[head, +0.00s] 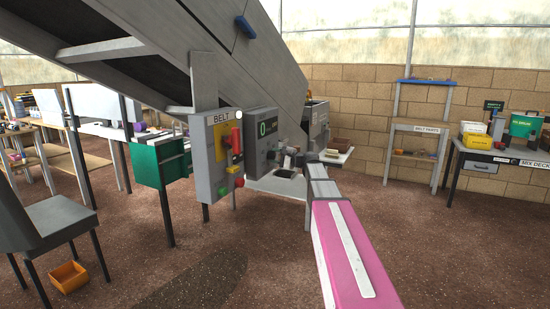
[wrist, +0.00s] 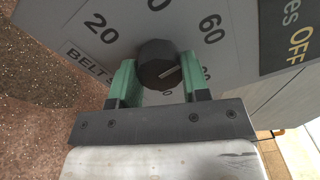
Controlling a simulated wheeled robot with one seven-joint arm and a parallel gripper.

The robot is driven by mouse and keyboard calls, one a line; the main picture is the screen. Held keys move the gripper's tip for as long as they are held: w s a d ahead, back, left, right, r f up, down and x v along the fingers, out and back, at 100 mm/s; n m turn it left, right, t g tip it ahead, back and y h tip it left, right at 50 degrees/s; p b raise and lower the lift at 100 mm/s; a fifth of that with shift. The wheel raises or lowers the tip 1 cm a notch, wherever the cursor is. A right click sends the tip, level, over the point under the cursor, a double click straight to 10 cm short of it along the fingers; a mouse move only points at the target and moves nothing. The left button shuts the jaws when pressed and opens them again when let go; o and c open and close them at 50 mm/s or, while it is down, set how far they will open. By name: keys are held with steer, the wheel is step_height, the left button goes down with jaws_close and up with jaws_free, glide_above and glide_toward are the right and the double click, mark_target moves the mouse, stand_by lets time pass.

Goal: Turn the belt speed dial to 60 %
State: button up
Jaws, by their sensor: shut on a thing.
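The black belt speed dial (wrist: 156,62) sits on a grey panel face (wrist: 250,70) in the wrist view. My gripper (wrist: 158,70) is shut on the dial, with one green finger on each side. The dial's pale pointer line aims to the right and slightly up, below the 60 mark (wrist: 212,27). A mark below 60 is partly hidden by the right finger. The 20 mark (wrist: 100,27) is at upper left. In the head view my arm reaches toward the grey control boxes; I cannot make out the dial there.
The sloping conveyor (head: 190,45) hangs above. An orange bin (head: 68,277) lies on the floor at left. The floor at centre front is open.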

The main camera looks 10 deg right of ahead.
steer(key=shift+m, duration=0.6)
steer(key=o, duration=0.9)
steer(key=shift+s+d, duration=0.1)
steer(key=v, duration=1)
steer(key=shift+s+d, duration=0.2)
steer(key=shift+d, duration=0.1)
steer(key=shift+f, duration=0.1)
